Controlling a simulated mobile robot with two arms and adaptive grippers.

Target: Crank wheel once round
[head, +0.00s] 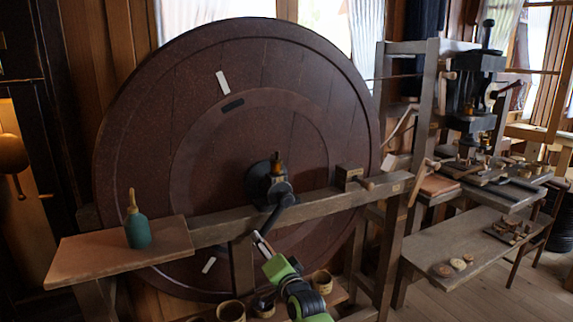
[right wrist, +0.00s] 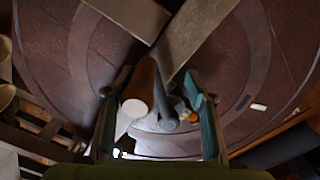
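The large dark red wheel (head: 240,130) stands upright behind a wooden beam. A dark crank arm (head: 280,205) runs from its hub (head: 268,182) down and slightly left. My right gripper (head: 262,243) is at the crank's lower end in the head view. In the right wrist view, its two teal fingers (right wrist: 157,100) are apart, with a brown round-ended handle (right wrist: 141,88) and grey rods (right wrist: 175,108) showing between them. The handle is nearer the left finger; I cannot tell whether it touches. My left gripper is in neither view.
The wooden beam (head: 315,205) crosses in front of the wheel. A green bottle (head: 138,231) stands on a board (head: 75,262) at the left. A small wooden block (head: 349,173) sits on the beam. Pots (head: 231,311) stand below. A bench with tools (head: 440,245) is at the right.

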